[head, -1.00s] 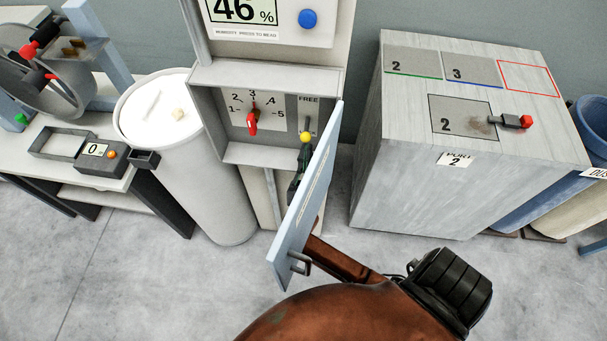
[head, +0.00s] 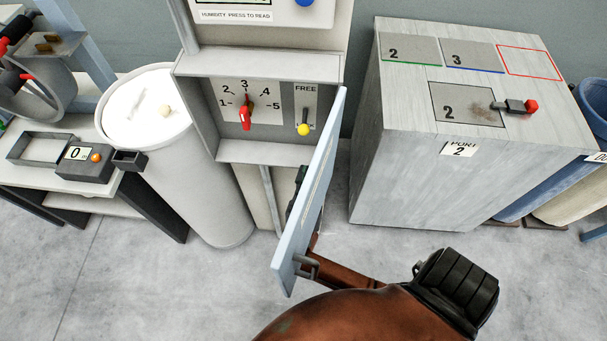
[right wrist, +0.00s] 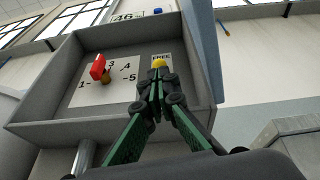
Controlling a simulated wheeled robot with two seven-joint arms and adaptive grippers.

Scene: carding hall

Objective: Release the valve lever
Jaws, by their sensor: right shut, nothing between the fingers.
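The lever with a yellow ball knob (head: 303,129) sits on a grey strip in the open wall box. It hangs down with the knob over the lower label, away from FREE at the top. In the right wrist view the knob (right wrist: 159,62) shows just beyond my fingertips. My right gripper (right wrist: 157,78) is shut and empty, pointing up at the knob; whether it touches is unclear there. In the head view my right gripper (head: 299,178) is below the knob, apart from it and partly hidden by the door. My left gripper is not in view.
The box's blue door (head: 310,200) stands open at the right, close to my right arm. A red-handled dial (head: 245,115) numbered 1 to 5 is left of the lever. A white drum (head: 200,170) stands left; a grey cabinet (head: 400,150) stands right.

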